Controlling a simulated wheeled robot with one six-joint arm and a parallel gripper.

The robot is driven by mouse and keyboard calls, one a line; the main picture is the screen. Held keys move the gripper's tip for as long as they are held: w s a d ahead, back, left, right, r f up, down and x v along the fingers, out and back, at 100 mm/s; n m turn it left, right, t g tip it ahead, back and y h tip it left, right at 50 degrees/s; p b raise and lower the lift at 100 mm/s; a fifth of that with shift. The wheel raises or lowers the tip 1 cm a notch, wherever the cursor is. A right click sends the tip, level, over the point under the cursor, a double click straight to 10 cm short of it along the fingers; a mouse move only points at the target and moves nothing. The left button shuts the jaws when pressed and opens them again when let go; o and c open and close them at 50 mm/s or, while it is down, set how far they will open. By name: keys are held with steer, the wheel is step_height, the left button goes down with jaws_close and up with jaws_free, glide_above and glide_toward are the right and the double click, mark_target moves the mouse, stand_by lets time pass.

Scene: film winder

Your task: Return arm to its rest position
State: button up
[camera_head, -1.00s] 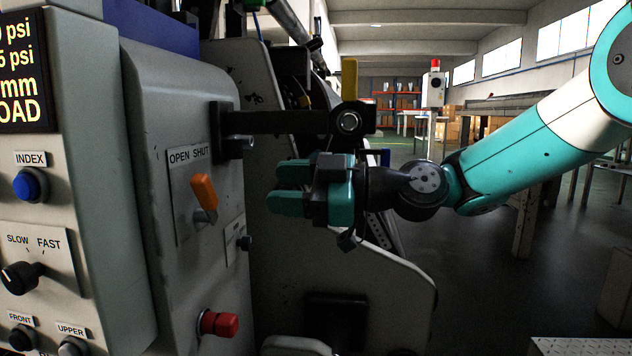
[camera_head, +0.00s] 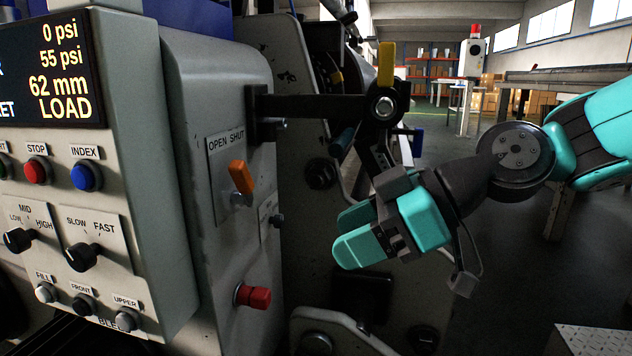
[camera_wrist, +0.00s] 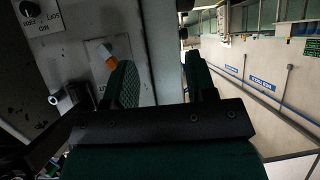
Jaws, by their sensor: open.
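My gripper (camera_head: 350,240) is teal and black and shows in the head view, to the right of the machine's panel and apart from it. Its fingers point down and to the left. In the wrist view my gripper (camera_wrist: 160,80) has its two green fingers spread with nothing between them. My arm comes in from the right edge of the head view. The orange OPEN/SHUT lever (camera_head: 241,177) on the machine's side panel is left of my gripper, and it also shows in the wrist view (camera_wrist: 106,54).
A control panel with a display (camera_head: 45,70) and knobs fills the left. A red knob (camera_head: 253,296) sticks out below the lever. A dark bar with a yellow handle (camera_head: 386,65) extends above my gripper. A tread-plate block (camera_head: 590,340) is at the lower right.

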steer(key=s+d+f+m+g+h+p, duration=0.2)
steer(key=s+d+m+h+p, duration=0.2)
steer(key=s+d+m+h, duration=0.65)
step_height(320, 180, up, 37)
steer(key=s+a+n+y+p, duration=0.1)
steer(key=s+y+p, duration=0.1)
steer(key=p, duration=3.5)
steer(key=shift+s+y+p, duration=0.3)
steer(key=shift+s+y, duration=0.05)
steer(key=shift+y, duration=0.2)
steer(key=shift+c, duration=0.8)
steer(key=shift+s, duration=0.1)
